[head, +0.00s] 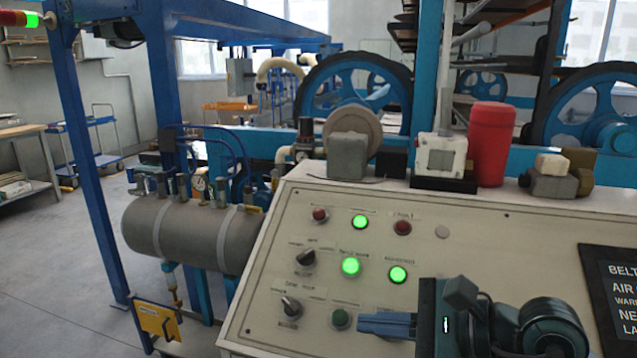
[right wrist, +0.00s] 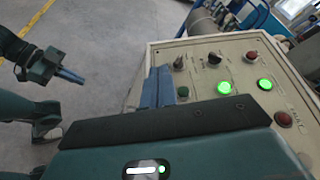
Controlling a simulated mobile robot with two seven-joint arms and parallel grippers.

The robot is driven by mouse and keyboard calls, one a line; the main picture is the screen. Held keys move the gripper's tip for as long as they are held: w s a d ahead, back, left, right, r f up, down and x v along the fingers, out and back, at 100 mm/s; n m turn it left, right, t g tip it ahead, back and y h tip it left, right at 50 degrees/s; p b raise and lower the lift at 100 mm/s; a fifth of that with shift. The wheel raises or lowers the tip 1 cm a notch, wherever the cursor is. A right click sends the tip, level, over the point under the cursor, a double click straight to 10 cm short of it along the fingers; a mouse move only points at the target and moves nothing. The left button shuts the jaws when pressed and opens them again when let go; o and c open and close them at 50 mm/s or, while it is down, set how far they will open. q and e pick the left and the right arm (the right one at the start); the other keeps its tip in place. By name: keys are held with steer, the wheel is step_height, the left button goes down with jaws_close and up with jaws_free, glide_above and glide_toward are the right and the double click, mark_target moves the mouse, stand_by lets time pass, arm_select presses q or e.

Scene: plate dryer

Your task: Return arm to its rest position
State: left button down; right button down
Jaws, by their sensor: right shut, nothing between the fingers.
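My right gripper (head: 362,323) is at the bottom of the head view, in front of the lower part of the control panel (head: 262,322). Its blue fingers are shut with nothing between them. In the right wrist view its fingers (right wrist: 160,86) show in front of the panel (right wrist: 137,98); whether they touch the panel I cannot tell. My left gripper (right wrist: 70,76) shows at the left of the right wrist view, over the floor and away from the panel; its jaw state is unclear. It is not in the head view.
The panel carries lit green buttons (head: 351,266), red buttons (head: 402,227) and dark knobs (head: 306,257). A red cylinder (head: 491,143) and a white box (head: 440,155) stand on its top. A grey tank (head: 190,230) and blue frame post (head: 95,170) are to the left. Floor beyond is open.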

steer(key=s+a+r+m+y+p, duration=0.1)
steer(key=s+a+r+m+y, duration=0.15)
steer(key=m+y, duration=0.3)
steer(key=d+f+n+t+h+p, duration=0.2)
steer(key=d+f+n+t+h, duration=0.4)
steer(key=n, duration=1.2)
steer(key=d+f+n+t+h+p, duration=0.25)
steer(key=f+n+t+h, duration=0.45)
steer(key=n, duration=1)
arm_select(q)
steer(key=shift+s+a+r+g+y, duration=0.2)
steer(key=shift+a+r+g+y, duration=0.05)
steer(key=shift+a+r, duration=0.2)
steer(key=shift+s+a+r+g+y, duration=0.15)
steer(key=shift+a+r+g+y, duration=0.1)
steer(key=shift+a+r, duration=0.15)
arm_select(e)
steer(key=s+f+m+g+h, duration=0.1)
steer(key=s+f+m+g, duration=0.3)
steer(key=f, duration=0.4)
steer(key=s+f+m+g+h, duration=0.1)
steer(key=s+f+m+g, duration=0.3)
steer(key=f, duration=0.4)
steer(key=shift+s+d+m+g, duration=0.35)
steer(key=shift+s+m, duration=0.55)
steer(key=shift+m, duration=0.35)
